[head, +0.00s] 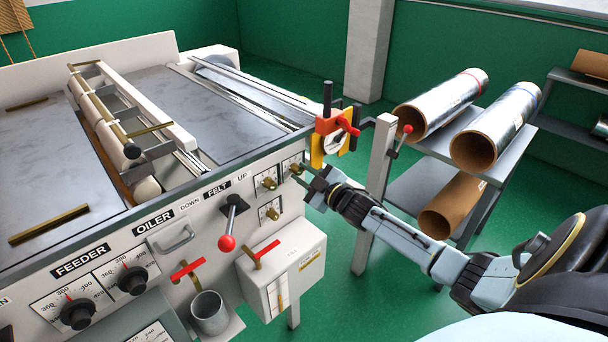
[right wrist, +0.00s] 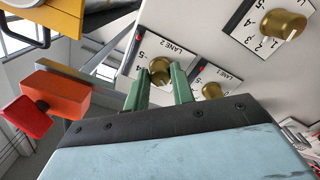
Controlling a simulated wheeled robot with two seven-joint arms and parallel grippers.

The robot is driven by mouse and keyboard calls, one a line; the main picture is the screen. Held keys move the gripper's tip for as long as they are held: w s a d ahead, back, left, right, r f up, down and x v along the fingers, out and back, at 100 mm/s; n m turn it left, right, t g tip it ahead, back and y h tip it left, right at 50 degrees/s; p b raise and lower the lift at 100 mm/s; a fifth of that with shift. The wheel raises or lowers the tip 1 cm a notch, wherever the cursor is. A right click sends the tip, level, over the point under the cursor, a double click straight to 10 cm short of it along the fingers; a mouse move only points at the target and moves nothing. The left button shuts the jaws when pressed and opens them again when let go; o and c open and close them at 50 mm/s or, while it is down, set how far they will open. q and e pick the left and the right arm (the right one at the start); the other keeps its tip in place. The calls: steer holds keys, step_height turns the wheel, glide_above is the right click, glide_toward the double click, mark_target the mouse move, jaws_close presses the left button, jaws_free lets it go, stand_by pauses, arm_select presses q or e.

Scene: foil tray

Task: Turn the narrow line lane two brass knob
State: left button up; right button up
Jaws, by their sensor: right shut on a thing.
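A small brass knob (right wrist: 160,66) on a white dial plate marked LANE 2 sits between the green fingers of my right gripper (right wrist: 158,76) in the right wrist view. The fingers are shut on it, one on each side. In the head view the same knob (head: 296,168) shows at the right end of the machine's front panel, with my right gripper (head: 305,180) against it. A second brass knob (right wrist: 212,90), on a plate marked LANE 1, sits close beside the right finger. The pointer reading of the held knob is unclear. My left gripper is not in view.
Two more brass dials (head: 268,183) (head: 272,213) sit left of my gripper. A yellow and orange device with a red handle (head: 338,132) stands just above it. A red-balled lever (head: 227,242) and a white box (head: 285,270) project from the panel. Foil rolls (head: 440,105) lie right.

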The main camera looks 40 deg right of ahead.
stand_by(0.4)
steer(key=o, duration=1)
steer(key=s, duration=0.9)
steer(key=s+d, duration=0.1)
steer(key=s, duration=0.3)
steer(key=shift+s+p, duration=0.2)
steer(key=shift+p, duration=0.2)
steer(key=shift+f, duration=0.1)
steer(key=s+a+f+m+g+h, duration=0.1)
steer(key=s+f+m+g, duration=0.3)
steer(key=f, duration=0.7)
steer(key=s+a+f+n+g+h+b, duration=0.15)
steer(key=s+f, duration=0.35)
steer(key=f, duration=0.5)
steer(key=s+a+f+m+g, duration=0.1)
steer(key=s+f+m+g, duration=0.3)
steer(key=f, duration=0.7)
steer(key=s+a+f+g, duration=0.2)
steer(key=s+a+f, duration=0.3)
steer(key=s, duration=0.3)
steer(key=s+a+f+g+y, duration=0.1)
steer(key=s+a+f+g, duration=0.2)
steer(key=s, duration=0.6)
steer(key=s+a+f+g, duration=0.2)
steer(key=s+a+f, duration=0.6)
steer(key=s, duration=0.1)
steer(key=shift+s+f+g+b, duration=0.2)
steer(key=shift+f+g+b, duration=0.05)
steer(key=shift+b, duration=0.15)
